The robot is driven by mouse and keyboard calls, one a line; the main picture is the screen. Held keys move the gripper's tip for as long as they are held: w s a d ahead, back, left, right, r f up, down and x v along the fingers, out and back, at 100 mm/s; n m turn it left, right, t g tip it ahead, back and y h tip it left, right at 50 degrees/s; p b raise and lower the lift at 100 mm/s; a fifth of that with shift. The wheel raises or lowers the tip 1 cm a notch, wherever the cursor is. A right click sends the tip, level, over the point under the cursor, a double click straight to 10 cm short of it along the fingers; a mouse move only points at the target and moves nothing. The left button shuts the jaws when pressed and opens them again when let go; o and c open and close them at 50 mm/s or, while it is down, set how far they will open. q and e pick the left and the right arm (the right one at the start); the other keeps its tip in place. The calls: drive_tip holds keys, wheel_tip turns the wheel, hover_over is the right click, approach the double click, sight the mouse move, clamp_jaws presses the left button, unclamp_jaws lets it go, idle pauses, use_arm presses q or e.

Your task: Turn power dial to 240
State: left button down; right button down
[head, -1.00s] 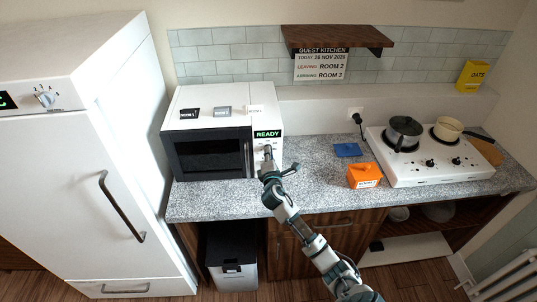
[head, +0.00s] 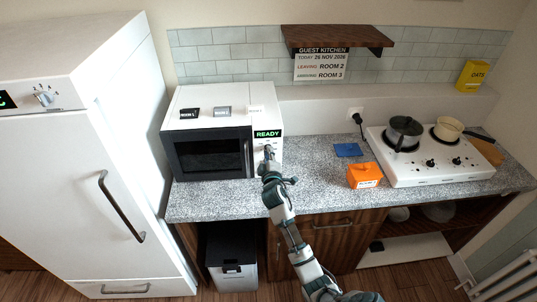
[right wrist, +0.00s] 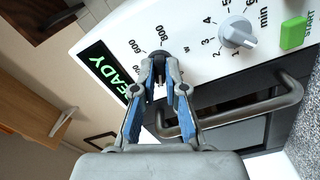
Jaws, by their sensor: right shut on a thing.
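The white microwave (head: 215,104) stands at the left of the counter, its display (head: 267,133) reading READY. Its panel is also in the right wrist view, where the upper dial, the power dial (right wrist: 158,66), has 600 and 800 W printed near it. My right gripper (right wrist: 159,84) is shut on this dial, and its fingers hide most of it, so where it points cannot be read. In the head view the right gripper (head: 268,157) is at the panel below the display. My left gripper is not in view.
Beside the power dial are the minute dial (right wrist: 237,33) and the green START button (right wrist: 293,33). The microwave door handle (right wrist: 285,100) runs close to my fingers. An orange box (head: 363,176) and a blue cloth-like item (head: 348,150) lie on the counter to the right.

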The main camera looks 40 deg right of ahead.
drive_tip(key=shift+f+m, duration=0.15)
drive_tip(key=shift+m, duration=0.35)
drive_tip(key=c, duration=1.2)
unclamp_jaws()
drive_tip(key=shift+w+d, duration=0.1)
drive_tip(key=v, duration=1.2)
drive_tip(key=shift+f, duration=0.1)
